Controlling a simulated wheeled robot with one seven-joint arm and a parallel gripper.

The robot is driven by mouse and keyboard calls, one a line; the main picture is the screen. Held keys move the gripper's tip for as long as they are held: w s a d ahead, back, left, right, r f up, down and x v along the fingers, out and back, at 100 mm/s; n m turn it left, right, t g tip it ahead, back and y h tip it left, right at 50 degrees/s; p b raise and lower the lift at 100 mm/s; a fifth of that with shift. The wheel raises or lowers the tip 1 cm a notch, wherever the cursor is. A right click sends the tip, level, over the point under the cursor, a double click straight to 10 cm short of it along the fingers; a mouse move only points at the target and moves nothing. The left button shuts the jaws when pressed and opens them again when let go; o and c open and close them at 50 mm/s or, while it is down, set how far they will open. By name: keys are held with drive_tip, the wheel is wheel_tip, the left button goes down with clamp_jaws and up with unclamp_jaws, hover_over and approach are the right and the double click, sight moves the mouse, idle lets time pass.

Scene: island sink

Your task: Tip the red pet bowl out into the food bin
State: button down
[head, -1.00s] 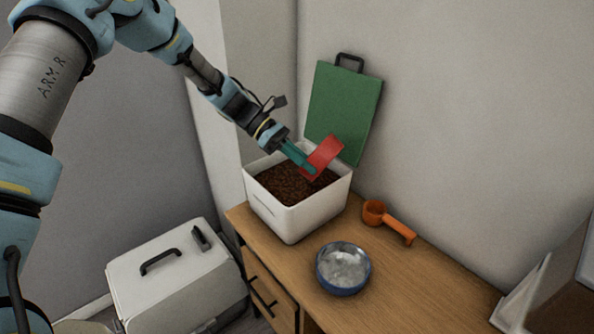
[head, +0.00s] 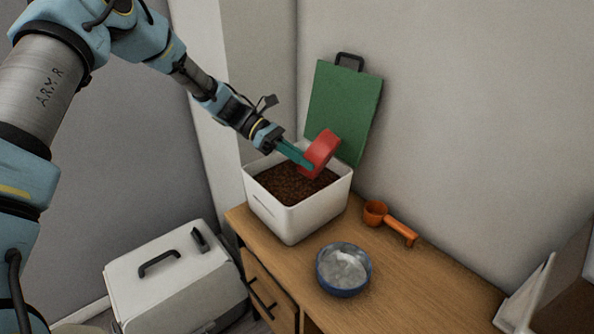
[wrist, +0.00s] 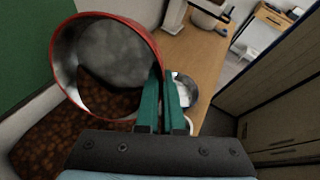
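The red pet bowl (head: 322,151) is tipped steeply on its side above the food bin. My gripper (head: 309,162) is shut on the bowl's wall, and its green fingers (wrist: 160,105) show at the rim in the wrist view. There, the bowl (wrist: 112,52) shows a grey inside with brown kibble low in its opening; I cannot tell how much of that kibble lies in the bowl. The white food bin (head: 292,218) stands open on the wooden counter, holding brown kibble (head: 290,184). Its green lid (head: 343,105) stands upright behind it.
A blue-rimmed bowl with grey-white contents (head: 343,271) stands in front of the bin. An orange scoop (head: 388,221) lies to the bin's right. A pale carrier box with a black handle (head: 175,275) is at lower left. The counter's right part (head: 430,280) is clear.

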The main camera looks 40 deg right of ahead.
drive_tip(key=shift+w+r+g+b, duration=0.15)
drive_tip(key=shift+w+g+b, duration=0.15)
drive_tip(key=shift+b, duration=0.05)
idle(0.3)
drive_tip(key=shift+w+a+r+g+h, duration=0.1)
drive_tip(key=shift+w+a+g+h, duration=0.05)
drive_tip(key=shift+w+g, duration=0.3)
drive_tip(key=shift+w+a+r+g+h, duration=0.15)
drive_tip(key=shift+w+g, duration=0.2)
drive_tip(key=shift+w, duration=0.2)
idle(0.4)
drive_tip(key=shift+w+a+g+h+b, duration=0.2)
drive_tip(key=shift+w+g+h+b, duration=0.2)
drive_tip(key=shift+w+g+b, duration=0.55)
idle(0.9)
drive_tip(key=shift+w+a+f+n+g+h+b, duration=0.15)
drive_tip(key=shift+w+n+g+h+b, duration=0.15)
drive_tip(key=shift+g+b, duration=0.45)
drive_tip(key=shift+w+a+r+n+g+h+b, duration=0.1)
drive_tip(key=shift+w+g+h+b, duration=0.1)
drive_tip(key=shift+w+g+b, duration=0.45)
idle(0.7)
drive_tip(key=shift+s, duration=0.3)
drive_tip(key=shift+w+r+g, duration=0.1)
drive_tip(key=shift+r+g, duration=0.2)
drive_tip(key=shift+g, duration=0.05)
